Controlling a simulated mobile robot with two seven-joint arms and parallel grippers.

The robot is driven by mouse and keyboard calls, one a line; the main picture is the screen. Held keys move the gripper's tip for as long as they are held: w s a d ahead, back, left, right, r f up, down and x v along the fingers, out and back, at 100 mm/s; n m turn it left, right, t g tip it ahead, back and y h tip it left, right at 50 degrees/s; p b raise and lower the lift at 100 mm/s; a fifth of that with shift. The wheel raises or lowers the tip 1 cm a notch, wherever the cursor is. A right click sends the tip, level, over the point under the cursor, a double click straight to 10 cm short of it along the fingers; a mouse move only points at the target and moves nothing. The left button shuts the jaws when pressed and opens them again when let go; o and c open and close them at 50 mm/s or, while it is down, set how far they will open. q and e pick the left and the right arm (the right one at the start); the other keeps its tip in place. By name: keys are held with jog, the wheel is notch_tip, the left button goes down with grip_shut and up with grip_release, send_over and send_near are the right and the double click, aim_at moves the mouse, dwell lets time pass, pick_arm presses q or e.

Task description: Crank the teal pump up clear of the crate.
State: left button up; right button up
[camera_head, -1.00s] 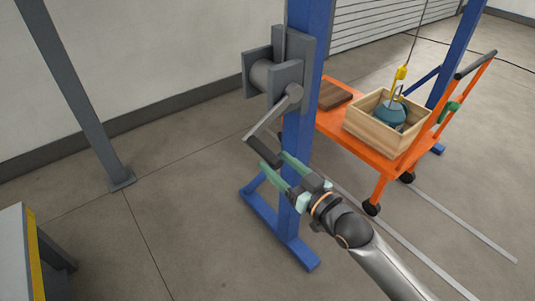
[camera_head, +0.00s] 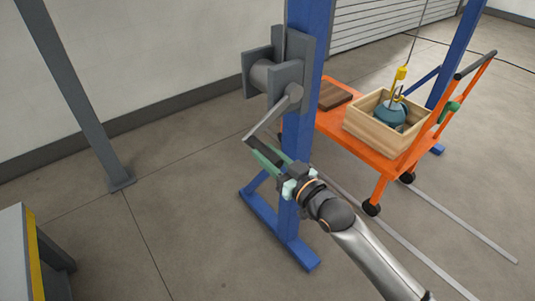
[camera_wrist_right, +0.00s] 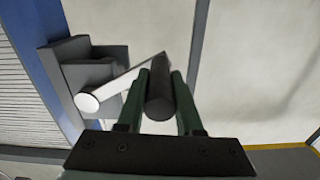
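The grey winch (camera_head: 277,75) is mounted on the blue post, with its crank arm (camera_head: 272,116) angled down to the left. The dark crank handle (camera_head: 264,149) is at the arm's end. My right gripper (camera_head: 268,154) is around the handle; in the right wrist view its green fingers stand on both sides of the dark handle (camera_wrist_right: 160,92), with slim gaps showing, so it looks open. The teal pump (camera_head: 391,112) sits inside the wooden crate (camera_head: 380,133), its lower part hidden by the walls. A yellow hook (camera_head: 401,74) on a cable is above it. My left gripper is not in view.
The crate stands on an orange cart (camera_head: 370,154) with a brown board (camera_head: 333,95). The blue post (camera_head: 299,130) is close beside my right gripper. A grey slanted post (camera_head: 75,95) and a yellow-edged bench (camera_head: 28,255) are at left. Floor between is clear.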

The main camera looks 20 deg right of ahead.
grip_shut()
dwell(0.9)
